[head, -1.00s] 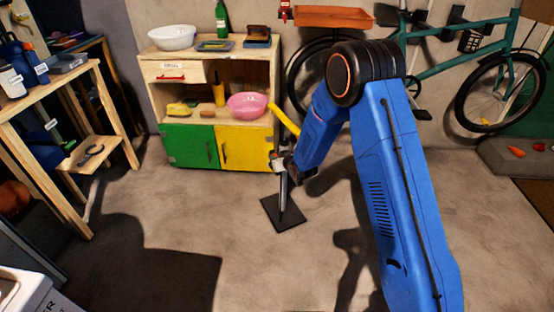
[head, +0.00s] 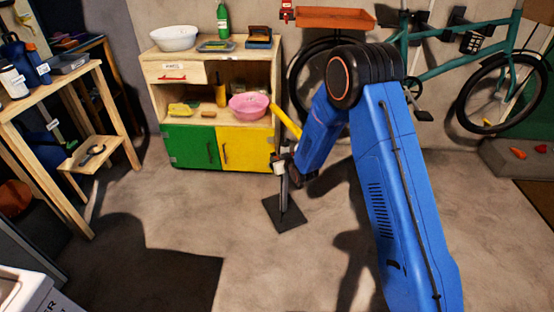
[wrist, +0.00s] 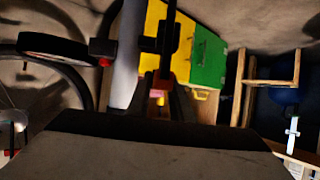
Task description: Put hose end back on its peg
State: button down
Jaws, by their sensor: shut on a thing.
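My gripper (head: 281,167) is at the top of a dark upright rod on a black square base plate (head: 286,214), in front of the yellow cabinet door. A dark rod (wrist: 171,20) runs up the picture from there. The fingers hide most of the held piece. I cannot clearly tell the peg from the rod, or whether the hose end touches it. A yellow bar (head: 286,118) passes behind my arm.
A wooden cabinet (head: 162,105) with green and yellow doors stands behind, holding a pink bowl (head: 249,106). A bicycle (head: 440,66) is at the wall on the right. A wooden table (head: 30,99) is at the left. The floor around the base plate is clear.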

jog(key=shift+f, duration=1.3)
jog(key=c, duration=1.5)
grip_release()
jog(key=v, duration=1.7)
jog(key=s+d+r+m+g+h, duration=0.1)
jog(key=s+d+r+h, duration=0.1)
jog(key=s+d+r, duration=0.55)
jog(key=s+d+r+m+g+h, duration=0.2)
jog(key=s+d+r, duration=0.2)
jog(key=d+r, duration=0.65)
jog(key=s+d+r+m+g, duration=0.1)
jog(key=s+d+r, duration=0.1)
jog(key=s, duration=0.8)
jog(key=s+d+r+g+h, duration=0.1)
jog(key=s+d+r, duration=0.2)
jog(key=s, duration=0.7)
jog(key=s+d+r+m+g+h, duration=0.1)
jog(key=s+d+r, duration=0.2)
jog(key=s, duration=0.7)
jog(key=shift+s+d+r+m, duration=0.15)
jog(key=shift+s+d+m, duration=0.1)
jog(key=shift+d+m, duration=0.1)
